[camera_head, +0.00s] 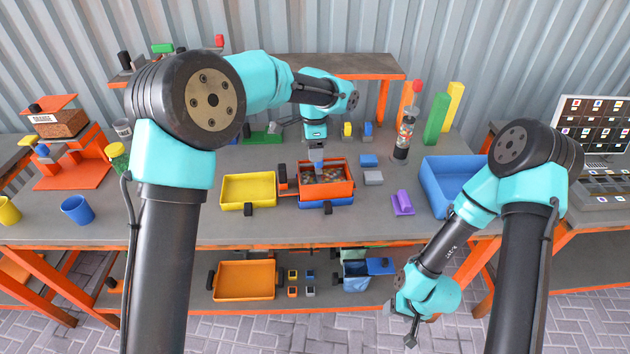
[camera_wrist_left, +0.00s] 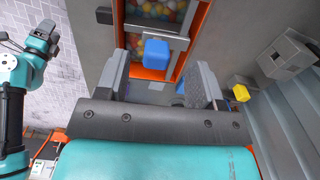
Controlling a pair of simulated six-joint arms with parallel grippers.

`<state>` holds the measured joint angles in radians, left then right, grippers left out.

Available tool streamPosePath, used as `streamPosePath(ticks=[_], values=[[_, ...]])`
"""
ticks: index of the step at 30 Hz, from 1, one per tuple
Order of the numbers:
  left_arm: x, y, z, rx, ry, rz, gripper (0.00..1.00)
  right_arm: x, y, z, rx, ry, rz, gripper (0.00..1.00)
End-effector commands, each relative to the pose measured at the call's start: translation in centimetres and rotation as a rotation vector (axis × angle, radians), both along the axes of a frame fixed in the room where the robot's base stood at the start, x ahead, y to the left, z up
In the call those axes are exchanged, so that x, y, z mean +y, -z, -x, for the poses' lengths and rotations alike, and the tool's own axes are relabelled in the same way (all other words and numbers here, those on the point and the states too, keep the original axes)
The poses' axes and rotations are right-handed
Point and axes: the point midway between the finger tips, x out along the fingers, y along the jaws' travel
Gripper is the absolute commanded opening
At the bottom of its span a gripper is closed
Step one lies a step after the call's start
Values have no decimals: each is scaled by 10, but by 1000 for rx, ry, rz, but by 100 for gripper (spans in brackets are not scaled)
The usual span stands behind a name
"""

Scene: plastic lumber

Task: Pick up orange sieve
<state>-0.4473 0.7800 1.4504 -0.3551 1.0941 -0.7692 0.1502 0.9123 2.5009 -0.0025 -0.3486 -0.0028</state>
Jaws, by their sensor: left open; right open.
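The orange sieve (camera_head: 341,188) sits on a blue tray (camera_head: 335,203) at the middle of the table, with mixed coloured pieces inside. It has a dark handle block on its left side. My left gripper (camera_head: 316,160) points down over the sieve's back edge. In the left wrist view the sieve (camera_wrist_left: 178,63) shows beyond the open fingers (camera_wrist_left: 160,85), with coloured balls in it. A blue block (camera_wrist_left: 156,52) shows between the fingers; I cannot tell whether they touch it. My right gripper (camera_head: 411,338) is open and empty, low in front of the table.
A yellow tray (camera_head: 223,191) stands close left of the sieve. Grey and blue blocks (camera_head: 373,178) and a purple piece (camera_head: 403,208) lie to its right. A large blue bin (camera_head: 436,201) stands further right. An orange tray (camera_head: 245,288) lies on the lower shelf.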

Motion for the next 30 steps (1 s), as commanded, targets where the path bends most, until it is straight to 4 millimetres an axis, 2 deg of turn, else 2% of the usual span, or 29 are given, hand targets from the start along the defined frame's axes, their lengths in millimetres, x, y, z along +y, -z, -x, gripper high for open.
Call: streamPosePath(ticks=[8,19,30], values=[[0,6,1,2,0,-2,62,0,0,0,0,0,0,61],[-2,49,2,1,0,-1,62,0,0,0,0,0,0,61],[-2,52,2,0,0,-1,62,0,0,0,0,0,0,61]])
